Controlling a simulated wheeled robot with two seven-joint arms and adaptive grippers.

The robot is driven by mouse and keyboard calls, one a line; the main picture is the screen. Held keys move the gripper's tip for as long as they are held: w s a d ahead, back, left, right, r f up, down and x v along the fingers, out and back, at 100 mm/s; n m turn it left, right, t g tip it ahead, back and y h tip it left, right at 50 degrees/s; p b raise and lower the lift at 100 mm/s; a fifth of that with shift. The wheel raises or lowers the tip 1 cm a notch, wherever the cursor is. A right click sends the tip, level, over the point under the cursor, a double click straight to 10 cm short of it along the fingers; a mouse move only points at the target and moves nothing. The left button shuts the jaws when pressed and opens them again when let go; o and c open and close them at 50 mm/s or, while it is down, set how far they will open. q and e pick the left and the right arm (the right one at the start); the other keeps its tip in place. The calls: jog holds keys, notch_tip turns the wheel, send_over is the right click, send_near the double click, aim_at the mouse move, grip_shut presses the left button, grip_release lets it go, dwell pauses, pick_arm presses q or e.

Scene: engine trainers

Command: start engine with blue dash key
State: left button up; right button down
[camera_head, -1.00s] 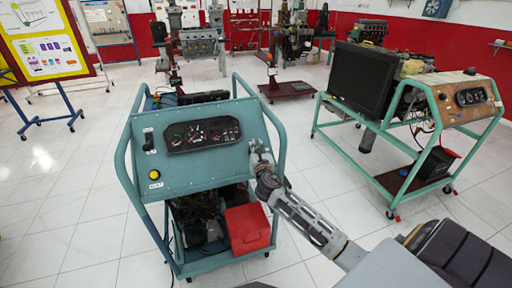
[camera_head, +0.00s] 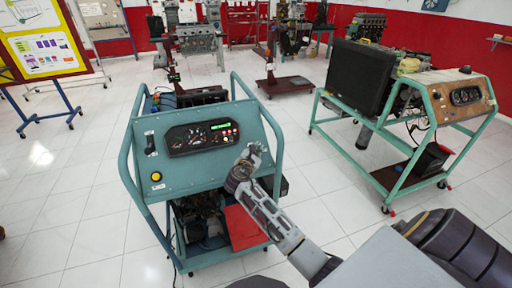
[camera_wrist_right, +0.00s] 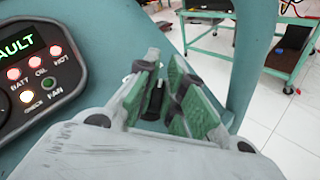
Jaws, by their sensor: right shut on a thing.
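The blue-green engine trainer's dash panel (camera_head: 165,178) carries a black gauge cluster (camera_head: 200,137), now lit with green text. In the right wrist view the cluster (camera_wrist_right: 30,62) shows green letters ending in "AULT", lit red lamps and a lit orange lamp. My right gripper (camera_head: 254,150) is at the right side of the panel. In the wrist view its green-padded fingers (camera_wrist_right: 158,92) are around a small dark key (camera_wrist_right: 155,101) at the panel face. The key's full shape is hidden, and I cannot make out its turn angle. My left gripper is out of view.
A yellow button (camera_head: 156,176) and a black lever (camera_head: 150,144) are on the panel's left. Tube rails frame the panel on both sides. A red box (camera_head: 243,226) sits below. A second trainer (camera_head: 462,95) stands at right, with white floor between.

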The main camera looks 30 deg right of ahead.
jog(key=m+g+p, duration=0.3)
jog(key=m, duration=0.1)
jog(key=shift+s+a+f+g, duration=0.15)
jog(key=shift+a+f+g, duration=0.15)
jog(key=shift+f, duration=0.1)
jog(key=shift+f+m+g+p, duration=0.1)
jog(key=shift+m+g+p, duration=0.55)
jog(key=shift+m, duration=0.15)
jog(key=shift+s+m, duration=0.1)
jog(key=shift+m, duration=0.2)
jog(key=shift+f+g, duration=0.1)
jog(key=shift+g, duration=0.15)
jog(key=c, duration=1.5)
grip_release()
jog(key=shift+w+d, duration=0.1)
jog(key=shift+w, duration=0.15)
jog(key=shift+r, duration=0.2)
jog(key=shift+s+r, duration=0.2)
jog(key=shift+s, duration=0.05)
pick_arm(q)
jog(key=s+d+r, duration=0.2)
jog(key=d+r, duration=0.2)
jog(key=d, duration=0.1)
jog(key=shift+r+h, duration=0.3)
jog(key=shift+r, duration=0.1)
pick_arm(e)
jog(key=v, duration=1.1)
jog(key=shift+w+a+f, duration=0.1)
jog(key=shift+a+f, duration=0.05)
jog(key=shift+a, duration=0.3)
